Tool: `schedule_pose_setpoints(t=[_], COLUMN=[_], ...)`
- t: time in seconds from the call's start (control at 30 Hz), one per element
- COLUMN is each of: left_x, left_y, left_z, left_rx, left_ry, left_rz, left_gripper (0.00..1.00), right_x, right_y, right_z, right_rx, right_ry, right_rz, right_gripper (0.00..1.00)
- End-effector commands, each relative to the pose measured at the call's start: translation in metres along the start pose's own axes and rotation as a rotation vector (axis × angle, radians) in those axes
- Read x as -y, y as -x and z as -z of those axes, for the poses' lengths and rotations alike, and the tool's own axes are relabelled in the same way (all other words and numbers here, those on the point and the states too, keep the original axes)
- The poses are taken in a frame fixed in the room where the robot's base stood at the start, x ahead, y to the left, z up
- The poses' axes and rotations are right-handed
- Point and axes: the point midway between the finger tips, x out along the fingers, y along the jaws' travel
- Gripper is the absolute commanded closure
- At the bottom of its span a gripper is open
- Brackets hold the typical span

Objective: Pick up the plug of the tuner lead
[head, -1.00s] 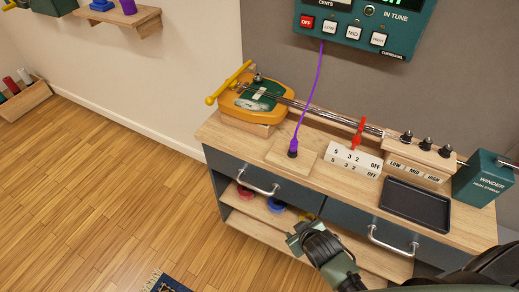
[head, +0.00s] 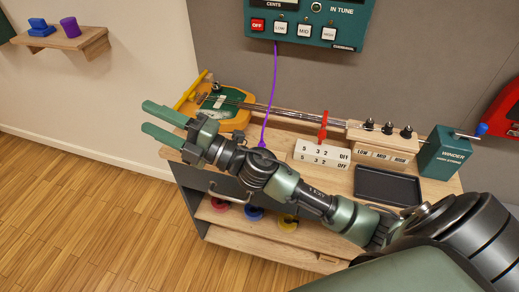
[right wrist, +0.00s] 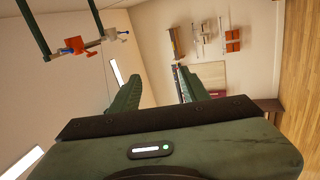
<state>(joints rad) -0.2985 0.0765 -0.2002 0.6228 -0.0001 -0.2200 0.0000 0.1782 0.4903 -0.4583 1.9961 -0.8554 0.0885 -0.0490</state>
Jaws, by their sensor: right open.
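The purple tuner lead (head: 269,95) hangs from the green tuner box (head: 303,22) down to the bench. Its lower end meets the bench behind my right arm, so the plug is mostly or wholly hidden there. My right gripper (head: 146,117) is open and empty, left of the lead and in front of the bench's left end. Its two green fingers point left. In the right wrist view the fingers (right wrist: 158,92) stand apart with only the far room between them. My left gripper is not in view.
On the bench stand a yellow-bodied string instrument (head: 222,108), a white-labelled block (head: 322,155) with a red pointer, a black tray (head: 388,186) and a green winder (head: 446,153). A wall shelf (head: 65,40) is upper left. Floor at left is clear.

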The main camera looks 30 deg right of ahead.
Motion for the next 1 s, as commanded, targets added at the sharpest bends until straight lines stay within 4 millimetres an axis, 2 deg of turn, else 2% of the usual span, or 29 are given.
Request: schedule_pose_setpoints(t=[0.07, 0.13, 0.2, 0.27, 0.37, 0.43, 0.5, 0.6, 0.63, 0.7, 0.8, 0.87, 1.0], left_x=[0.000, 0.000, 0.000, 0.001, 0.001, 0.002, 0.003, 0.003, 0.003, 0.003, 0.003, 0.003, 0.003], left_y=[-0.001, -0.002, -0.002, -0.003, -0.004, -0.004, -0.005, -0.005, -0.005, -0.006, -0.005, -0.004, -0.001], left_z=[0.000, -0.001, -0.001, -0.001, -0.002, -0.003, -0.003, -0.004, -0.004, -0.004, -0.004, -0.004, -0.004], left_rx=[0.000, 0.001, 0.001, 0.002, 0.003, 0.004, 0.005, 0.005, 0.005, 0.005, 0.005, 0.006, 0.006], left_ry=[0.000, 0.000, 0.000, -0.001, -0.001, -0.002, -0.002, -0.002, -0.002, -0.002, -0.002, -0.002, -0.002], left_rz=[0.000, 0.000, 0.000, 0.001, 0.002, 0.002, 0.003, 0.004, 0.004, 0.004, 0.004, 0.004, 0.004], left_gripper=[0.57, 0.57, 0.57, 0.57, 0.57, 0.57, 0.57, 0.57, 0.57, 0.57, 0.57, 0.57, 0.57], right_x=[-0.001, 0.012, 0.035, 0.057, 0.085, 0.092, 0.086, 0.064, 0.057, 0.042, 0.030, 0.030, 0.045], right_y=[-0.010, -0.006, 0.010, 0.029, 0.072, 0.107, 0.140, 0.182, 0.192, 0.210, 0.225, 0.230, 0.234], right_z=[0.035, 0.058, 0.066, 0.059, 0.018, -0.025, -0.071, -0.125, -0.137, -0.158, -0.172, -0.175, -0.177], right_rx=[-0.250, -0.466, -0.670, -0.831, -1.065, -1.192, -1.281, -1.352, -1.365, -1.381, -1.391, -1.395, -1.397], right_ry=[0.218, 0.400, 0.576, 0.716, 0.915, 1.016, 1.080, 1.112, 1.112, 1.103, 1.088, 1.082, 1.078], right_rz=[0.033, 0.096, 0.195, 0.308, 0.556, 0.763, 0.972, 1.238, 1.302, 1.421, 1.514, 1.534, 1.536], right_gripper=[0.55, 0.55, 0.55, 0.55, 0.55, 0.55, 0.55, 0.55, 0.55, 0.55, 0.55, 0.55, 0.55])
